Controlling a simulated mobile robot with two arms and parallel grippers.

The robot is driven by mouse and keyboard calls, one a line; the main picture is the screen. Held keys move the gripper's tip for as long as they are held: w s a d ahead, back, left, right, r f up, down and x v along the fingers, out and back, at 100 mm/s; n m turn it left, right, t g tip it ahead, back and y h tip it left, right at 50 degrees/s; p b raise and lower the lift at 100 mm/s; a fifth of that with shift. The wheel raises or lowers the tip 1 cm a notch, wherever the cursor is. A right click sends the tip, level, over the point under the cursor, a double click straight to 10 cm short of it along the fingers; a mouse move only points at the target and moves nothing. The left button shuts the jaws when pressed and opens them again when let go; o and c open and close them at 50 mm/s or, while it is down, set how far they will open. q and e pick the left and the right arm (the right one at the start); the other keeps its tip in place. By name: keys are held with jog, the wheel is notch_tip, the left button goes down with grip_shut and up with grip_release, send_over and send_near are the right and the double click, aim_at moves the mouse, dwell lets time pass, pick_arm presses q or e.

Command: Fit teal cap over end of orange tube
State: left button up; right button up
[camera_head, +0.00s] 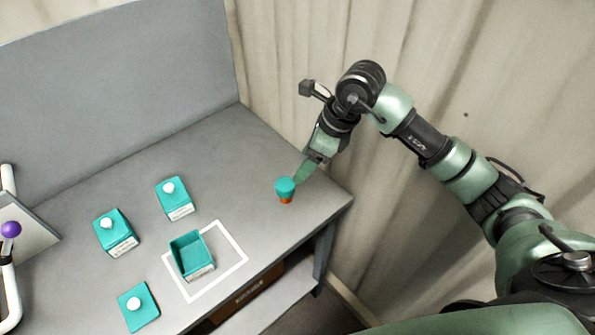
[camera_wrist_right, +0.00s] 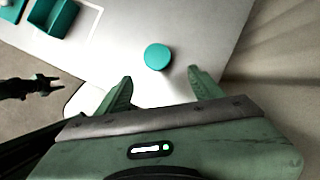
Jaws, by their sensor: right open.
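The teal cap (camera_head: 285,184) sits on top of the short visible orange tube (camera_head: 286,199), near the right end of the grey table in the head view. They look upright; I cannot tell how far the cap is pushed down. In the right wrist view the round cap top (camera_wrist_right: 158,57) lies just beyond and between the fingertips, and hides the tube. My right gripper (camera_head: 302,171) is just beside the cap, on its upper right side. In its wrist view the right gripper (camera_wrist_right: 160,79) is open and empty. My left gripper does not show in the head view.
An open teal box (camera_head: 193,266) stands at a white square outline (camera_head: 237,245). A purple ball (camera_head: 11,229) is at the far left. Table around the cap is clear.

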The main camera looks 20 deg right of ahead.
jog(key=shift+p+v, duration=0.45)
jog(key=shift+v, duration=1.1)
jog(key=shift+w+d, duration=0.1)
